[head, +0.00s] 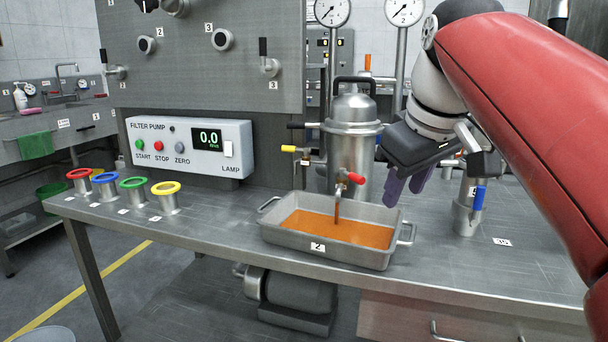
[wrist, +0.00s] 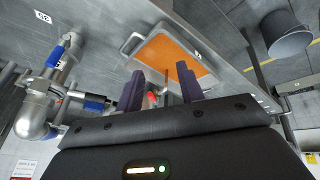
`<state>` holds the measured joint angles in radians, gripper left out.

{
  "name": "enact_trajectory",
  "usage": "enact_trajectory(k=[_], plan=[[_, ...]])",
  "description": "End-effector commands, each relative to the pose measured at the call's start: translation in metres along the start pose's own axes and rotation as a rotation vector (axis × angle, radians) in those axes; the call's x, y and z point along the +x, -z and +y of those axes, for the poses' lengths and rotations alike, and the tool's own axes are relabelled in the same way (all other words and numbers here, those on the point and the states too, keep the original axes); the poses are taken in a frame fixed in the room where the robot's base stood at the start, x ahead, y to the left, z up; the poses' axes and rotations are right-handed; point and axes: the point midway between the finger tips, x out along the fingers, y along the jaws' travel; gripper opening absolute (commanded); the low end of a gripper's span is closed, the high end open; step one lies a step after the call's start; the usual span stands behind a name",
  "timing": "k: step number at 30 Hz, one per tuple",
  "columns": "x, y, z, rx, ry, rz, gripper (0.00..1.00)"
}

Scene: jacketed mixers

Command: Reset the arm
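My gripper (head: 408,184) hangs at the end of my red arm, right of the steel filter vessel (head: 351,140) and above the back right of the tray. Its two purple fingers are apart with nothing visible between them. In the wrist view my gripper (wrist: 160,68) also shows spread fingers, with the tray of orange liquid (wrist: 173,56) beyond them. Part of the bench behind my arm is hidden.
The steel tray (head: 408,216) of orange liquid stands below a red-handled valve (head: 355,178), with an orange stream beneath its spout. A blue-handled valve fitting (head: 467,217) stands right of my gripper. Several colour-ringed cups (head: 168,203) stand left. The front right bench is clear.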

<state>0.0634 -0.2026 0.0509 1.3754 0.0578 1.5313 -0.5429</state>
Motion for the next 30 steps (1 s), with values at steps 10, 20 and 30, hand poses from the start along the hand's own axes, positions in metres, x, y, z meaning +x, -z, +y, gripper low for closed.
enact_trajectory(k=[10, 20, 30], plan=[[0.033, -0.040, -0.020, 0.125, -0.018, 0.003, 0.38], [0.112, -0.136, -0.066, 0.364, -0.047, 0.023, 0.38], [0.177, -0.209, -0.102, 0.526, -0.057, 0.043, 0.38]])
